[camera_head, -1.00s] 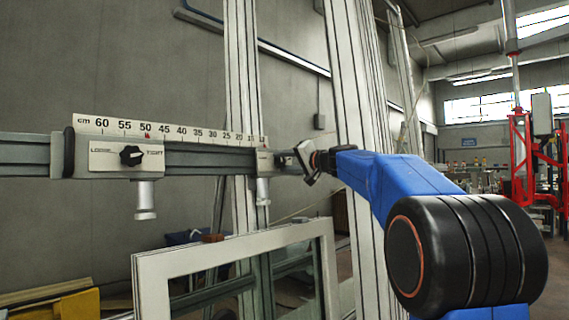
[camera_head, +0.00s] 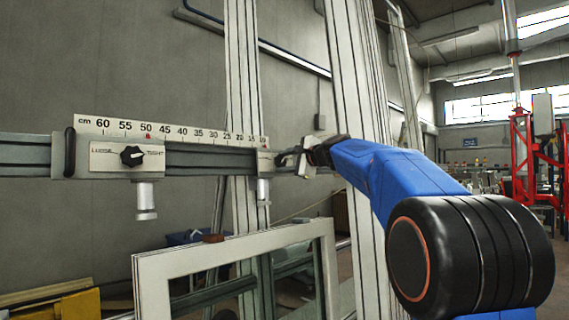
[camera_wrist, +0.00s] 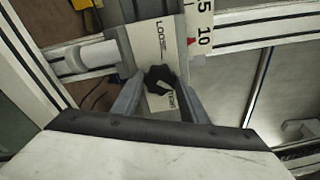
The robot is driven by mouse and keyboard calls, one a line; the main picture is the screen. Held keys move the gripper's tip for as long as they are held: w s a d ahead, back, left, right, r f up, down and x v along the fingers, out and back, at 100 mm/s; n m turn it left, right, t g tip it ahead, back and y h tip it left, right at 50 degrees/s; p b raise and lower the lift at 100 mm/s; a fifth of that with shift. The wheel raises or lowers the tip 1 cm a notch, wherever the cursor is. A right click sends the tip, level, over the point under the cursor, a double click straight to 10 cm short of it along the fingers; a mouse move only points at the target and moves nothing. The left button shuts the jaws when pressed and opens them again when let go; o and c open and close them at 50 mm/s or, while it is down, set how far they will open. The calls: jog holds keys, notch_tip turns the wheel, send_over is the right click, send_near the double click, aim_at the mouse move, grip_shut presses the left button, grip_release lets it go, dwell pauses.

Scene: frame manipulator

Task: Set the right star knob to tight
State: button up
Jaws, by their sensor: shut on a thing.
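The right clamp block (camera_head: 264,162) sits on the horizontal rail, near the low end of the scale. In the wrist view its label plate (camera_wrist: 150,42) reads LOOSE at one end and TIGHT at the other. The black right star knob (camera_wrist: 159,79) is on that plate, between the fingers of my gripper (camera_wrist: 158,92). The fingers are shut on the knob, and the exact pointer direction is hard to read. In the head view my gripper (camera_head: 290,160) is at the right block and hides the knob.
The left clamp block (camera_head: 118,158) carries another black star knob (camera_head: 132,156) with LOOSE and TIGHT labels. A cm scale (camera_head: 170,130) runs along the rail. A white window frame (camera_head: 240,250) stands below. White uprights (camera_head: 362,80) stand behind my arm.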

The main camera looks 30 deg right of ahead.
jog(key=m+g, duration=0.1)
jog(key=m, duration=0.5)
jog(key=shift+m, duration=0.3)
dwell(0.4)
jog(key=o, duration=1)
jog(key=shift+o, duration=0.2)
jog(key=shift+s+r, duration=0.1)
jog(key=v, duration=1.7)
jog(key=shift+s, duration=0.1)
